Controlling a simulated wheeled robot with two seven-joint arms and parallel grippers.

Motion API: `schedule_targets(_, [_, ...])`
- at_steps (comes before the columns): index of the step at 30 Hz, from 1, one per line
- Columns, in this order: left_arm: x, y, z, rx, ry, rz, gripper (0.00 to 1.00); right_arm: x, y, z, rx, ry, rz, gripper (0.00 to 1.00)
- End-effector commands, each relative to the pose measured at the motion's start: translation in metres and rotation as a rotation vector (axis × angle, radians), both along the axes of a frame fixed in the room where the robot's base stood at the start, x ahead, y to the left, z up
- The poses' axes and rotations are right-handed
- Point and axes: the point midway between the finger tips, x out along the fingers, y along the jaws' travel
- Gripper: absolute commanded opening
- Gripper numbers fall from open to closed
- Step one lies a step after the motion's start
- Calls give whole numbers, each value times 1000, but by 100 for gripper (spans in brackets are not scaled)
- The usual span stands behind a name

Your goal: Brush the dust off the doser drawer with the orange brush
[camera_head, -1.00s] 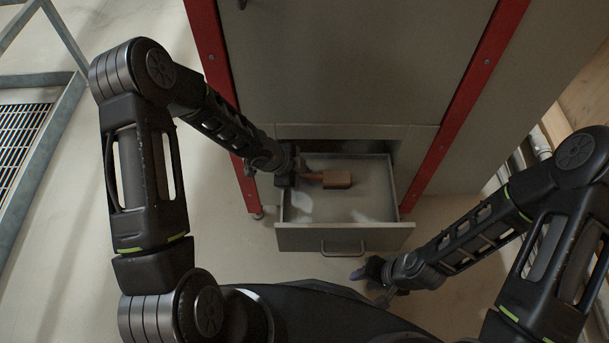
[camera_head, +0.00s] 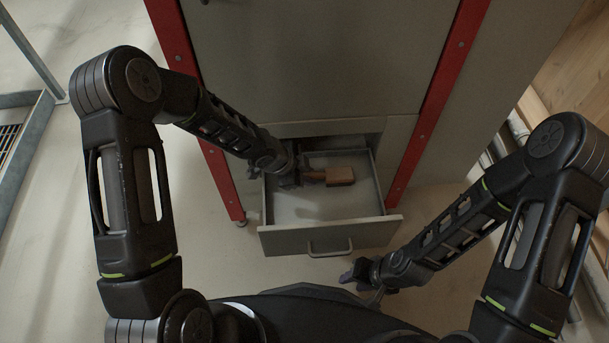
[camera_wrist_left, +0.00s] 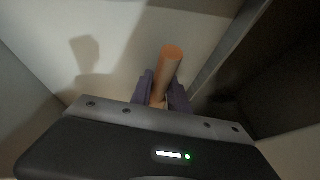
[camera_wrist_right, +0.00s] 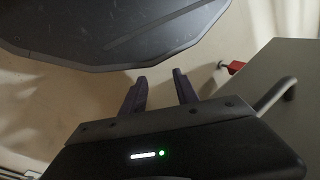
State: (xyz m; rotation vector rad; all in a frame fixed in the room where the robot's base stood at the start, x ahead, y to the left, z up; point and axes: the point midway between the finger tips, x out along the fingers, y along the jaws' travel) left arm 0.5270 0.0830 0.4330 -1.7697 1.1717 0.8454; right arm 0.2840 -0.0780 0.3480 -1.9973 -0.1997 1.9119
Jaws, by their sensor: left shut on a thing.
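The doser drawer (camera_head: 331,239) is pulled out of the cabinet, its pale inside facing up. The orange brush (camera_head: 340,176) has a brown-orange block and lies level over the back part of the drawer. My left gripper (camera_head: 303,177) is shut on the brush at the drawer's left side. In the left wrist view the brush's orange-ended handle (camera_wrist_left: 170,68) stands between the fingers (camera_wrist_left: 165,92); whether the bristles touch the drawer floor is hidden. Dust is hard to make out on the floor now. My right gripper (camera_head: 358,277) is open and empty, in front of the drawer to the right.
The grey cabinet (camera_head: 320,60) with red corner posts (camera_head: 437,105) rises behind the drawer. The drawer's bar handle (camera_head: 330,248) faces me and also shows in the right wrist view (camera_wrist_right: 275,93). A metal frame with grating (camera_head: 12,140) is at far left. Floor left of the cabinet is clear.

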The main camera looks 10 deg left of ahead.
Motion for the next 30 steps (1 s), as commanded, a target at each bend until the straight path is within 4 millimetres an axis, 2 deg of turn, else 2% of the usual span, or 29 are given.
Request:
schedule_targets(6, [6, -25, -5, 0, -3, -4, 0, 0, 0, -18, 0, 0, 0, 36])
schedule_targets(13, [12, -46, -5, 0, -1, -2, 0, 0, 0, -28, 0, 0, 0, 36])
schedule_targets(24, [11, -48, -4, 1, 3, -1, 0, 0, 0, -27, 0, 0, 0, 36])
schedule_targets(30, [7, -35, -2, 3, 5, 1, 0, 0, 0, -20, 0, 0, 0, 36])
